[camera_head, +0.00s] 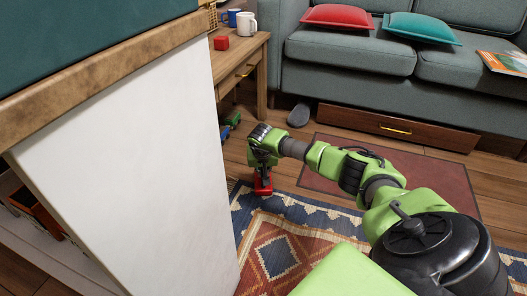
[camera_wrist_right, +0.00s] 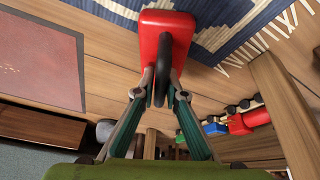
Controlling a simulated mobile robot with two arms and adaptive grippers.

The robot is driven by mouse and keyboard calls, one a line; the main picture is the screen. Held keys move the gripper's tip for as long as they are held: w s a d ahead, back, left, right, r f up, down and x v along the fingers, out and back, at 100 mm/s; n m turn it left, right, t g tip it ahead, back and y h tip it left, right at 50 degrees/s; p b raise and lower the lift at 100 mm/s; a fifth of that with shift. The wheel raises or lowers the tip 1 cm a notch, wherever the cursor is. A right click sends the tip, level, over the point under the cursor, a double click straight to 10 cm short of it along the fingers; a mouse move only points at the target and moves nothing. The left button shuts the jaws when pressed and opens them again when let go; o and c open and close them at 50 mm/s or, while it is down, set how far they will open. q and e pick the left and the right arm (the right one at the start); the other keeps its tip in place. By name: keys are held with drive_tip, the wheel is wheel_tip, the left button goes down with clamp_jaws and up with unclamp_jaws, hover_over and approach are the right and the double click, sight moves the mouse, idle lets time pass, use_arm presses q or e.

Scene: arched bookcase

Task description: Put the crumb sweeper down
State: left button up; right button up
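The crumb sweeper (camera_head: 263,184) is red. In the right wrist view its red body (camera_wrist_right: 165,22) and curved black handle (camera_wrist_right: 161,66) lie straight ahead. My right gripper (camera_head: 263,166) points down in the head view, and its fingers (camera_wrist_right: 161,84) close around the sweeper from both sides in the wrist view. The sweeper is low, by the edge of the patterned rug (camera_head: 281,253). I cannot tell whether it touches the floor or rug. My left gripper is not in view.
A white cabinet side (camera_head: 130,150) stands at the left. A wooden desk (camera_head: 238,62) holds mugs and a red block (camera_head: 221,43). A toy train (camera_head: 230,127) is on the floor beneath it. A sofa (camera_head: 345,55) stands behind, with a dark red mat (camera_head: 400,175) before it.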

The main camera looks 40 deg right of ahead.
drive_tip(key=shift+o, duration=0.8)
drive_tip(key=shift+r, duration=0.15)
drive_tip(key=shift+s+r+p, duration=0.1)
drive_tip(key=shift+r+p, duration=0.2)
drive_tip(key=shift+p, duration=0.1)
drive_tip(key=p+v, duration=0.7)
drive_tip(key=v, duration=0.2)
drive_tip(key=shift+s+a+r, duration=0.1)
drive_tip(key=shift+r, duration=0.3)
drive_tip(key=shift+s+a+r+p, duration=0.1)
drive_tip(key=shift+r+p, duration=0.1)
drive_tip(key=shift+r, duration=0.1)
drive_tip(key=shift+s+a+r+p, duration=0.1)
drive_tip(key=shift+a+r+p, duration=0.05)
drive_tip(key=shift+r, duration=0.15)
drive_tip(key=shift+s, duration=0.15)
